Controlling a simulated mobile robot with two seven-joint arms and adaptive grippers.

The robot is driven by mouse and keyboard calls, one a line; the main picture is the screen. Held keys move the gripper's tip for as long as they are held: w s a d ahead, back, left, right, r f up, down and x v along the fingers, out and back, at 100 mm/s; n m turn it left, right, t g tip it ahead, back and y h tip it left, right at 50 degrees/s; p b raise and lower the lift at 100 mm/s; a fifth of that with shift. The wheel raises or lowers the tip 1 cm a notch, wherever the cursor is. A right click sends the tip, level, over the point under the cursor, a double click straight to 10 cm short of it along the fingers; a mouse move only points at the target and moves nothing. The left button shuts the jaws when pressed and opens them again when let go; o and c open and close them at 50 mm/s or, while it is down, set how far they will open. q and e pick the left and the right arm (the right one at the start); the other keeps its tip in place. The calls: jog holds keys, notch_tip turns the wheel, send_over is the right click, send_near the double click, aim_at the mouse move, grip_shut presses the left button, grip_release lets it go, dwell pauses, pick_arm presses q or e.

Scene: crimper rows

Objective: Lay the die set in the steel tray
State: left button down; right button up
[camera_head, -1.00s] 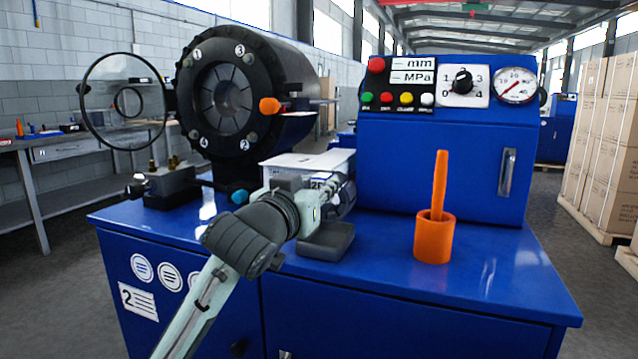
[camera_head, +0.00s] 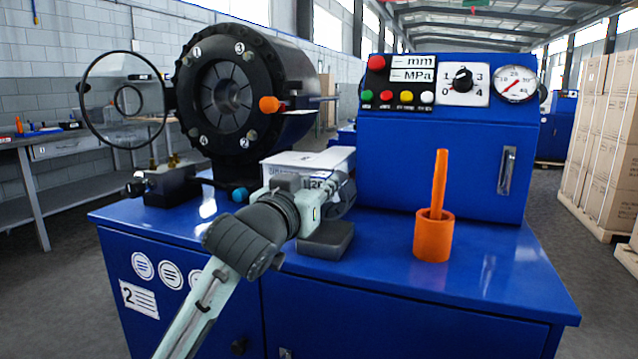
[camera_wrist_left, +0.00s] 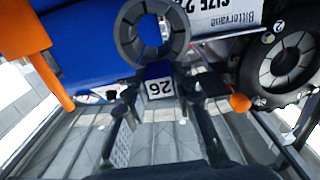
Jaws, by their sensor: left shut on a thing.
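The die set (camera_wrist_left: 152,32) shows in the left wrist view as a grey segmented ring with a blue block (camera_wrist_left: 158,84) marked 26. My left gripper (camera_wrist_left: 160,100) is shut on this block. In the head view my left gripper (camera_head: 325,192) is in front of the white box, above the blue bench top, and mostly hides the die set (camera_head: 342,200). A low dark grey piece (camera_head: 325,241), which may be the steel tray, lies on the bench just below and in front of the gripper. Its inside cannot be made out. My right gripper is not in view.
A white lettered box (camera_head: 310,160) stands behind the gripper. The black crimper head (camera_head: 240,90) is at the back left, the blue control cabinet (camera_head: 445,150) at the back right. An orange cup (camera_head: 434,240) with an orange rod stands at right. The bench's front right is clear.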

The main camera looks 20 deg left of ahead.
pick_arm(q)
jog(key=shift+s+r+p, duration=0.1)
jog(key=shift+r+p, duration=0.2)
jog(key=shift+r, duration=0.05)
dwell(0.4)
jog(key=shift+f+b, duration=1.1)
jog(key=shift+f, duration=0.9)
dwell(0.3)
jog(key=c, duration=1.2)
grip_release()
jog(key=shift+f, duration=0.55)
jog(key=shift+s+a+r, duration=0.1)
jog(key=shift+s+r, duration=0.05)
jog(key=shift+s, duration=1.75)
jog(key=shift+s+a+r, duration=0.1)
jog(key=shift+s+r, duration=0.05)
jog(key=shift+s, duration=1.7)
